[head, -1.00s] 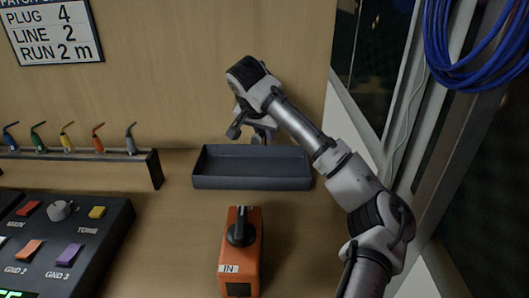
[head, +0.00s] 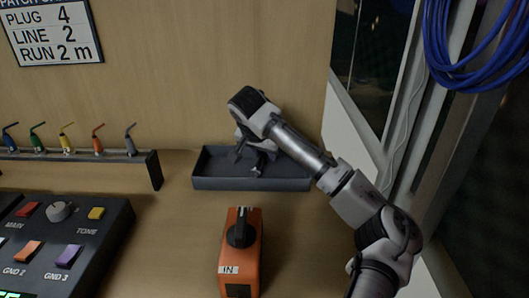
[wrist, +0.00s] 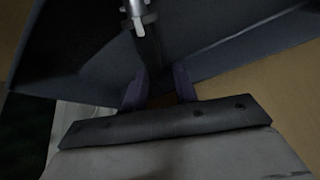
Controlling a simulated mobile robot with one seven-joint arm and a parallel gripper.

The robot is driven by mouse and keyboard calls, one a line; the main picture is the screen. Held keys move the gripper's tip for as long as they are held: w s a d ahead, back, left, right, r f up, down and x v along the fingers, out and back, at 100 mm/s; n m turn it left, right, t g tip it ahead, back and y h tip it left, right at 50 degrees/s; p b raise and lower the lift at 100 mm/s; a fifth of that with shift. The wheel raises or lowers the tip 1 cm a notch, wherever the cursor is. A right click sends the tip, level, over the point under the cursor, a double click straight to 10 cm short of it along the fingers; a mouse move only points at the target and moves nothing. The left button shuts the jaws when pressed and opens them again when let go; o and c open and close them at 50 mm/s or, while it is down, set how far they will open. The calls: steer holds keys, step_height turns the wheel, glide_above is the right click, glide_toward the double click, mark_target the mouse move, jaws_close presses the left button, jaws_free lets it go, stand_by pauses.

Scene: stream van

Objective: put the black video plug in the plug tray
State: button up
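The black video plug shows in the wrist view as a dark tapering body (wrist: 149,45) with a silver collar and tip at the top edge. It is inside the dark grey plug tray (head: 215,184), which stands on the bench against the wooden wall. My gripper (head: 254,163) reaches down into the tray from above. In the wrist view its two fingers (wrist: 160,82) stand apart, with the tail end of the plug between them and a gap showing. The view is dark, and any contact of the fingers with the plug is hard to see.
An orange box (head: 241,255) marked IN, with a black knob, stands in front of the tray. A rack (head: 155,169) with several coloured plugs is to the left, and a button console (head: 100,228) is front left. Blue cable coils (head: 470,50) hang at upper right.

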mark_target(257, 169)
steer(key=shift+o, duration=0.8)
steer(key=shift+r, duration=0.25)
steer(key=v, duration=1.2)
stand_by(1.0)
